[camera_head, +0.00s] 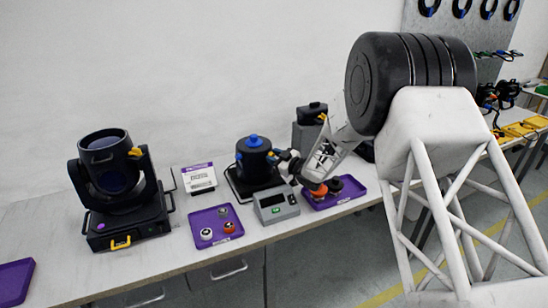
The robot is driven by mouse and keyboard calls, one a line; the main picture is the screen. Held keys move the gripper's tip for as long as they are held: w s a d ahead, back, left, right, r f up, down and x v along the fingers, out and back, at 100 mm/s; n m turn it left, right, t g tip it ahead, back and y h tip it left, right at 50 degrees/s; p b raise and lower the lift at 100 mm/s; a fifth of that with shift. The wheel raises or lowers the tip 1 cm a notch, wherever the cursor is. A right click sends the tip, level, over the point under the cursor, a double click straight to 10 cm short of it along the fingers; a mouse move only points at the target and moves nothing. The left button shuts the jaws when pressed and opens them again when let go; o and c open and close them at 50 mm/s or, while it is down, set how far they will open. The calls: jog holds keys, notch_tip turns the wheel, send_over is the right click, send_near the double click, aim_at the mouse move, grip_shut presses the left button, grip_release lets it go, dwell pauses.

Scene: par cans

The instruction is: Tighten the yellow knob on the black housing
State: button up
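A black round housing (252,163) with a blue knob on top stands on a dark base at the middle of the bench. A small yellow knob (274,153) shows at its right side. My gripper (280,157) reaches in from the right, its end close beside this yellow knob. The view is too small to tell whether it touches the knob, or whether its fingers are open or shut. A larger black lamp (107,174) at the left also carries yellow knobs on its yoke.
A grey box with a green display (276,207) sits in front of the housing. Purple trays (203,217) with small parts lie along the front edge. A small white sign (199,178) stands left of the housing. A black unit on a grey block (310,137) stands behind my arm.

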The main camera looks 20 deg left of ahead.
jog(key=shift+o, duration=1.3)
jog(key=v, duration=0.7)
jog(key=shift+s+d, duration=0.15)
jog(key=shift+d, duration=0.15)
jog(key=shift+r, duration=0.2)
